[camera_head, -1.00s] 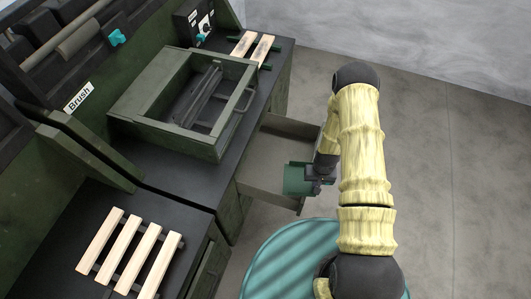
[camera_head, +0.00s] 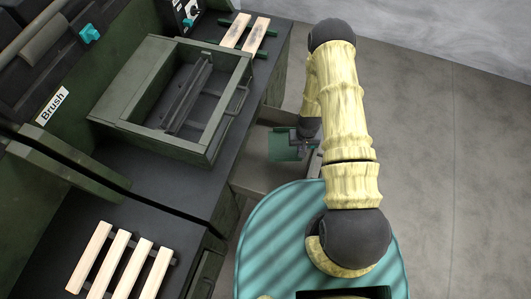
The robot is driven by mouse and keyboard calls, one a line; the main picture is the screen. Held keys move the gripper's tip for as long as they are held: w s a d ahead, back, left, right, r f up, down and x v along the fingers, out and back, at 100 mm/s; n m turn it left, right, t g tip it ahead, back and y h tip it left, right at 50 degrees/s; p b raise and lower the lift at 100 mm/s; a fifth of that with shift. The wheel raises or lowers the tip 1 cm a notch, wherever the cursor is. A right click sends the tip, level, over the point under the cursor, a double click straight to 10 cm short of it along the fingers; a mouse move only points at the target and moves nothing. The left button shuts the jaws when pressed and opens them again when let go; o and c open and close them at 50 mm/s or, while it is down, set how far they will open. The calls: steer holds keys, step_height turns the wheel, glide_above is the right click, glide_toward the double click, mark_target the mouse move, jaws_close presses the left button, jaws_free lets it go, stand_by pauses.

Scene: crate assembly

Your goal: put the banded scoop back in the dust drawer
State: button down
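The scoop is a small dark green piece (camera_head: 284,147) just left of my gripper (camera_head: 301,146). It lies over or inside an open grey drawer (camera_head: 258,172) under the workbench; its exact height is hard to tell. My gripper is small and partly hidden by the arm, but its fingers appear closed on the scoop's right side. Any band on the scoop is too small to make out.
A green open box (camera_head: 130,110) with a handle stands on the dark bench. Wooden slats (camera_head: 118,262) lie at the lower left, others (camera_head: 244,32) at the top. A striped teal round surface (camera_head: 275,245) is below the drawer. Clear floor lies right.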

steer(key=shift+s+a, duration=0.15)
steer(key=shift+b, duration=0.55)
steer(key=b, duration=0.2)
steer(key=w+b, duration=0.1)
steer(key=b, duration=0.2)
steer(key=shift+d+m, duration=0.25)
steer(key=shift+m, duration=0.15)
steer(key=s+d+r+m+b, duration=0.2)
steer(key=s+b, duration=0.3)
steer(key=b, duration=1.3)
steer(key=shift+d+r+m+b, duration=0.15)
steer(key=shift+r+m+b, duration=0.2)
steer(key=shift+r+m, duration=0.25)
